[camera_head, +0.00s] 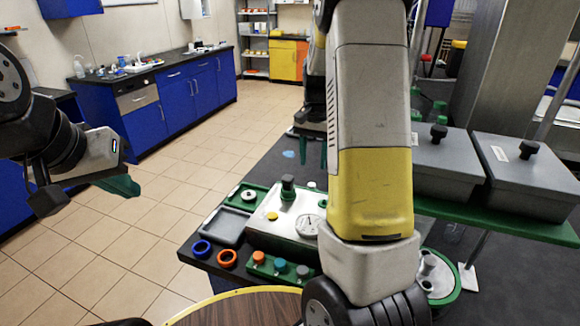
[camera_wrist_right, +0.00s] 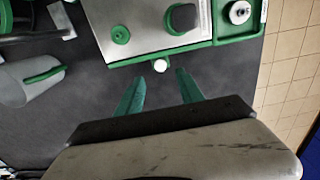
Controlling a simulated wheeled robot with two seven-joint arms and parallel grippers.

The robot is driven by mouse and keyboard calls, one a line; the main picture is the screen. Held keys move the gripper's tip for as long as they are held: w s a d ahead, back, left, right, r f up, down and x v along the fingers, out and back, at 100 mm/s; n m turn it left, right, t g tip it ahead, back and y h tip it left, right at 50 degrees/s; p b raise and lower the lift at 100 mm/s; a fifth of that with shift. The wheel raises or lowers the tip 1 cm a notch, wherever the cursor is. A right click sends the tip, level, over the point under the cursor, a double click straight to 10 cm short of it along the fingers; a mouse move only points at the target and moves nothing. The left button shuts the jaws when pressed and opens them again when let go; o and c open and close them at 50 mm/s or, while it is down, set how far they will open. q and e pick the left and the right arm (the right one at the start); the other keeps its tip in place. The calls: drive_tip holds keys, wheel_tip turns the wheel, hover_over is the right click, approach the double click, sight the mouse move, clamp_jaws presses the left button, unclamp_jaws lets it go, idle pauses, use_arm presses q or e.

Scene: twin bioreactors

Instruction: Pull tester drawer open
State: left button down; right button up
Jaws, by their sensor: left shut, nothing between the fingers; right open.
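The tester is a pale box with a dial (camera_head: 307,226) and a dark knob on top (camera_head: 288,187); it stands on the dark bench. In the right wrist view the pale tester top (camera_wrist_right: 145,28) has a green edge strip, and a small round white knob (camera_wrist_right: 160,65) sticks out from it. My right gripper (camera_wrist_right: 160,76) is open, its green fingers apart on either side below the white knob, not closed on it. In the head view the right gripper (camera_head: 313,155) points down beyond the tester, partly behind my arm. My left gripper (camera_head: 128,187) is shut and empty, over the floor at the left.
A green tray (camera_head: 246,196) and a grey tray (camera_head: 222,226) lie beside the tester. Blue (camera_head: 201,249) and orange (camera_head: 228,258) rings and a green rack of coloured caps (camera_head: 280,267) sit near the front edge. Grey lidded boxes (camera_head: 515,170) stand on a green shelf at the right.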

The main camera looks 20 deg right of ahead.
sight(312, 184)
drive_tip(key=shift+w+f, duration=0.15)
drive_tip(key=shift+f, duration=0.25)
wheel_tip(312, 184, down, 7)
drive_tip(key=shift+f, duration=0.2)
clamp_jaws()
idle(1.3)
